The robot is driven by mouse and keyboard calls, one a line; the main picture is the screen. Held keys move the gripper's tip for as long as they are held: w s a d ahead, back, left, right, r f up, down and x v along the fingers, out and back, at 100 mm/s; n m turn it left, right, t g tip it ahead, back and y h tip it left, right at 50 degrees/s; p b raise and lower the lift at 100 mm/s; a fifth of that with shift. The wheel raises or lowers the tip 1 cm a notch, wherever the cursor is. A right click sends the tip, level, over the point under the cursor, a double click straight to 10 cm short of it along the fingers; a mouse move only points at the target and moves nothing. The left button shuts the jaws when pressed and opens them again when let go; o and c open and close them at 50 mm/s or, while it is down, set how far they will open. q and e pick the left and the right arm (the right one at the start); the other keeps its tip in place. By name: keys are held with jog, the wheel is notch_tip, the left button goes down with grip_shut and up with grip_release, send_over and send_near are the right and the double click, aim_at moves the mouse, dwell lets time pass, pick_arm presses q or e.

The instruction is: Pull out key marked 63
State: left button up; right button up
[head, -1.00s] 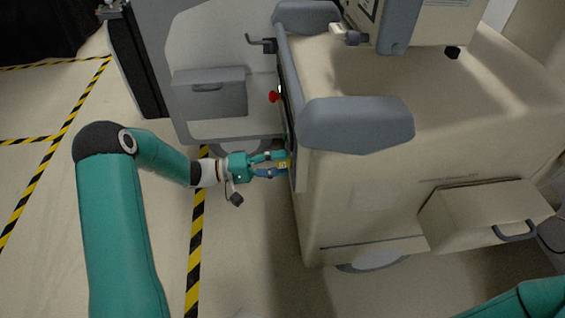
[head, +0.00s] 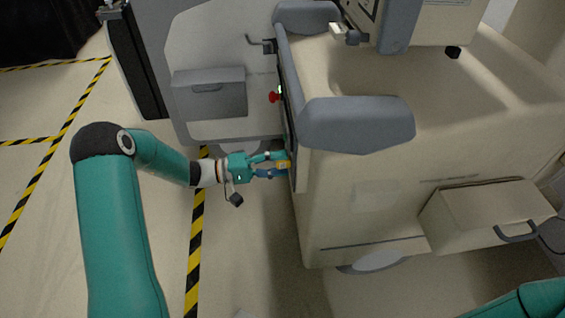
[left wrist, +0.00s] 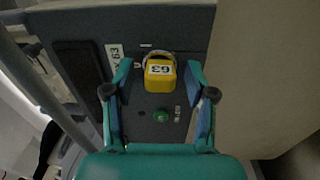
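The yellow key block marked 63 (left wrist: 160,76) sits at the dark side panel of the beige cart. It also shows as a small yellow patch in the head view (head: 283,165). My left gripper (left wrist: 158,72) has its two fingers on either side of the key, with a visible gap on each side in the left wrist view. It is open around the key and not closed on it. In the head view the left gripper (head: 279,163) reaches the cart's side from the left. My right gripper is out of view; only part of my right arm shows at the lower right.
A green button (left wrist: 161,116) lies just below the key on the panel. A red knob (head: 273,97) sticks out higher on the cart's side. The cart's grey bumper (head: 357,122) overhangs nearby. Another cart (head: 222,125) stands behind; floor is clear to the left.

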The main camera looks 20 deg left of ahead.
pick_arm(q)
grip_shut()
jog(key=shift+a, duration=0.1)
jog(key=shift+b+v, duration=0.75)
jog(key=shift+v, duration=2.2)
